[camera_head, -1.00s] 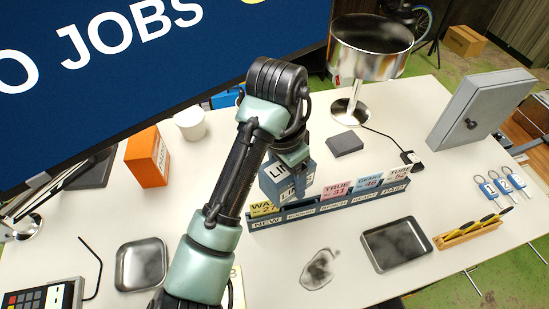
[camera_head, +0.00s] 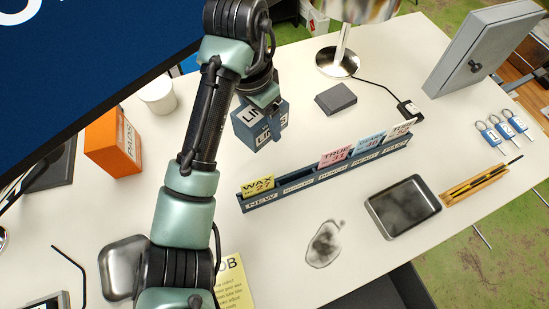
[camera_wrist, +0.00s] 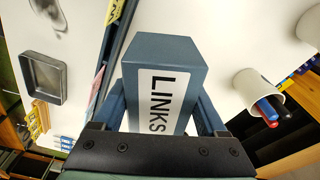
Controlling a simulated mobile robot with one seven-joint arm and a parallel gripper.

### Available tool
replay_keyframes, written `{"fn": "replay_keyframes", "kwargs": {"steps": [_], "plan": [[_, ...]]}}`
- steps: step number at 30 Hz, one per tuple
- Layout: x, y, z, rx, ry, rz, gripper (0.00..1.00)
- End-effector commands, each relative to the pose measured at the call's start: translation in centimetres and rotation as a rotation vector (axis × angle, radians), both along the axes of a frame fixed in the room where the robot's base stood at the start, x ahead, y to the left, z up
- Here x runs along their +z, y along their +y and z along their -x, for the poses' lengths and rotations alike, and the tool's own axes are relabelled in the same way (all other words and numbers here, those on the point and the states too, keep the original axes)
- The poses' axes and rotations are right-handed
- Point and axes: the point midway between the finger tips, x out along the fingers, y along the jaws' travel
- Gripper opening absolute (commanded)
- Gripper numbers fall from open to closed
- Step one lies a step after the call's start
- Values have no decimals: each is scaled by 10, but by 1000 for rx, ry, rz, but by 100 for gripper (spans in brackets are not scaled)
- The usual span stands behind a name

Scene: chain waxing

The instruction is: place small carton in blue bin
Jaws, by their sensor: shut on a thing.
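A small blue carton with a white LINKS label (camera_head: 245,133) is between the fingers of my gripper (camera_head: 266,106), behind the card rack and seemingly above the table. In the wrist view the carton (camera_wrist: 165,52) fills the middle, with a dark blue finger against each side, so my gripper (camera_wrist: 163,112) is shut on it. A blue object (camera_head: 188,64) partly shows behind my arm at the monitor's edge. I cannot tell whether it is the blue bin.
An orange PADS box (camera_head: 113,140) and a white cup (camera_head: 158,96) stand left of my arm. The long blue card rack (camera_head: 325,178) lies in front of the carton. A metal tray (camera_head: 403,207), lamp base (camera_head: 337,62) and grey cabinet (camera_head: 485,48) are to the right.

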Motion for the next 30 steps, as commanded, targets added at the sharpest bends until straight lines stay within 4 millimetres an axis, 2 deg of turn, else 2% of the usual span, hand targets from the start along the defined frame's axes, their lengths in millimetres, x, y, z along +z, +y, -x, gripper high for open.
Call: {"fn": "replay_keyframes", "kwargs": {"steps": [3, 11, 18, 24, 30], "plan": [[-20, 0, 0, 0, -1, -1, 14], [-41, -1, 0, 1, 1, 2, 14], [-87, -1, 0, 0, 2, 4, 14], [-97, 0, -1, -1, -1, 1, 14], [-120, 1, 0, 2, 4, 1, 14]]}}
